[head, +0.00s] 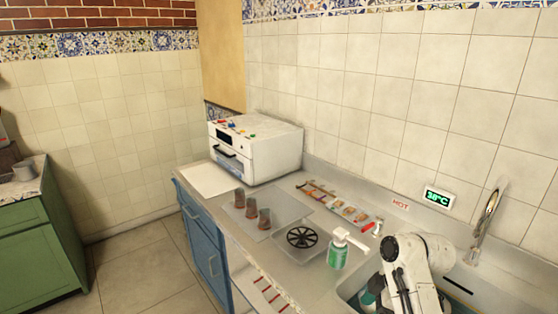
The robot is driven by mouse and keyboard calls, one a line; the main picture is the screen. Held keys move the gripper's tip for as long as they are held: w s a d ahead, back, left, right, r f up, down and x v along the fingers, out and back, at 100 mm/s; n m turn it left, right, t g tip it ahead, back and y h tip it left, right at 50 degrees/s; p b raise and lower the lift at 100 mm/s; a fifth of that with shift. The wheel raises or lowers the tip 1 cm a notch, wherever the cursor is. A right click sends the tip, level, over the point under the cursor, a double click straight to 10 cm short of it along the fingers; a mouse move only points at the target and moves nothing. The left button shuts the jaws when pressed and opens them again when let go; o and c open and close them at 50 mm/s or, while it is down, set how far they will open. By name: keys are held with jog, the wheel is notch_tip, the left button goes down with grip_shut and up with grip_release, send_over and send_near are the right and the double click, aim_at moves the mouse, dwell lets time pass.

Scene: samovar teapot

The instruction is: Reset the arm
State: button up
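My white arm shows at the lower right, bent over the sink (347,291) with its elbow raised. The lower part of the arm runs out of the bottom of the picture. My gripper cannot be made out, so its fingers and anything in them are hidden. A green item (368,298) shows partly beside the arm at the sink; most of it is covered or cut off.
A green pump bottle (337,254) stands close left of my arm. A black round grate (302,237), several brown cups (251,208) on a tray and a white oven (258,155) stand further left. A faucet (487,220) rises at the right.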

jog(key=s+d+f+m+h, duration=0.1)
jog(key=s+f+m, duration=0.2)
jog(key=s, duration=0.8)
jog(key=s+d+f+m+h, duration=0.1)
jog(key=s+f+m, duration=0.2)
jog(key=s+m, duration=0.4)
jog(key=s+d+f+m+h, duration=0.2)
jog(key=s+m, duration=0.3)
jog(key=s, duration=1.2)
jog(key=shift+s+f, duration=0.25)
jog(key=shift+f, duration=0.65)
